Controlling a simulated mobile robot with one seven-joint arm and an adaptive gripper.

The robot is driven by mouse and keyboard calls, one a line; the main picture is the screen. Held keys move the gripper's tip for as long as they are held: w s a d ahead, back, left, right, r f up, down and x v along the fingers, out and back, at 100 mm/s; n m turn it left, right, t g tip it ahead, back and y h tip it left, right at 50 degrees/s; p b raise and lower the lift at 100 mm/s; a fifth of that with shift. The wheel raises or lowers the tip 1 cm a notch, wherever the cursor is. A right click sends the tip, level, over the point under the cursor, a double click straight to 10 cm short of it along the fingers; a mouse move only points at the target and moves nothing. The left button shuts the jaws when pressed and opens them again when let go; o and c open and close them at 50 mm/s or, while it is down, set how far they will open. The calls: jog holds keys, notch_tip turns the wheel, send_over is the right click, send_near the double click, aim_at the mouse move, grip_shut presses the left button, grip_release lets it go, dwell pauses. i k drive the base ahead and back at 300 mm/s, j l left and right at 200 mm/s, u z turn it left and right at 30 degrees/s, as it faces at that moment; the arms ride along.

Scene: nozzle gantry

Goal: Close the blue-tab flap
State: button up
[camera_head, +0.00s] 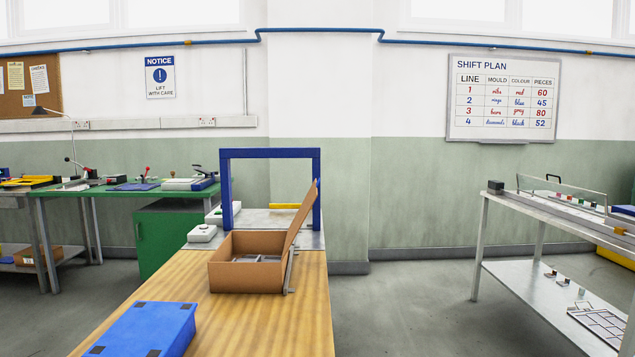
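A brown box (246,277) stands open on the wooden bench, with grey pieces inside it. Its brown flap (301,222) is raised along the right side and leans outward to the right, seen nearly edge-on. A grey metal bracket (290,272) is at the flap's lower end. My gripper is not in view.
A blue box (145,329) lies in front on the wooden bench (260,327). A blue gantry frame (270,153) stands behind the brown box, beside a white box (202,233). A metal shelf unit (530,213) is at right; floor between is clear.

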aim_at(308, 204)
jog(key=l+u, duration=0.15)
jog(key=l, duration=1.3)
jog(key=i+l+u, duration=0.1)
jog(key=l, duration=0.25)
jog(key=i+l, duration=0.25)
jog(key=l, duration=0.15)
jog(key=i+l+u, duration=0.15)
jog(key=l, duration=0.25)
jog(key=i+l+u, duration=0.1)
jog(key=i+l, duration=0.3)
jog(key=i+l+u, duration=0.15)
jog(key=i+l, duration=0.25)
jog(key=i, duration=0.25)
jog(key=i+j, duration=0.1)
jog(key=i, duration=0.3)
jog(key=i+j, duration=0.15)
jog(key=i, duration=0.2)
